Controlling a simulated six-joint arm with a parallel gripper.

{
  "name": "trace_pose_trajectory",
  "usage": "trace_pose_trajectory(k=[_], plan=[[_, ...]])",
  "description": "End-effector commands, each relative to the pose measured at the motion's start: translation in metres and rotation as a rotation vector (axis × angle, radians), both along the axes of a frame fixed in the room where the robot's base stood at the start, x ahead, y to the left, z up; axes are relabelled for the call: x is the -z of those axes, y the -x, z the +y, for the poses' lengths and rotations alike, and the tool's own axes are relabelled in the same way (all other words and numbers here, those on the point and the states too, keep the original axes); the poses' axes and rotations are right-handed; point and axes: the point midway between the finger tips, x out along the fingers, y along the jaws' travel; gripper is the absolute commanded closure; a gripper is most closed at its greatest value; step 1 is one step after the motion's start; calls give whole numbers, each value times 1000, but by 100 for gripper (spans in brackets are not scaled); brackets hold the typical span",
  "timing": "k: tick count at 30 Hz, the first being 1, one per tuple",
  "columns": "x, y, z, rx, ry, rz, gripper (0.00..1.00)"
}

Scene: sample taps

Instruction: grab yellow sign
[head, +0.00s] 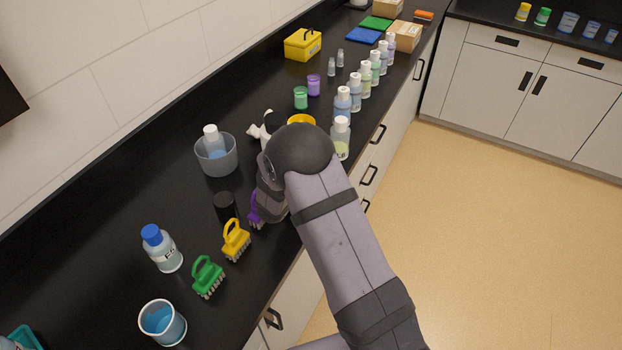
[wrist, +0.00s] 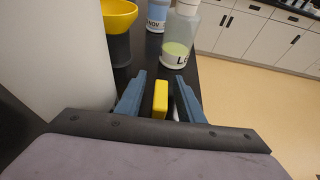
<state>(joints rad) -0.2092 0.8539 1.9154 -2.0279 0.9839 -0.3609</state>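A small upright yellow piece (wrist: 160,98), which looks like the yellow sign, stands between the two blue fingers of my gripper (wrist: 160,100) in the wrist view. The fingers are apart, with a narrow dark gap showing on each side of the piece. Its lower part is hidden by my gripper's body. In the head view my own arm covers the gripper and the sign.
A yellow funnel (wrist: 118,15) on a dark stand and a bottle of yellow-green liquid (wrist: 180,40) stand just beyond. A large pale surface (wrist: 50,55) is close on the left. A yellow brush (head: 236,241) and a grey beaker (head: 216,158) share the black counter.

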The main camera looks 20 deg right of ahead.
Motion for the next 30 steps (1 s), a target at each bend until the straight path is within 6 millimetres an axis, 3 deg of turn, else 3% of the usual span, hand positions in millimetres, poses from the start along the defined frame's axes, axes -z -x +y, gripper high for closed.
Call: trace_pose_trajectory(k=[9, 14, 30], plan=[[1, -4, -2, -2, -1, 1, 66], [1, -3, -2, -2, -1, 1, 100], [-4, -4, -2, -1, -1, -1, 100]])
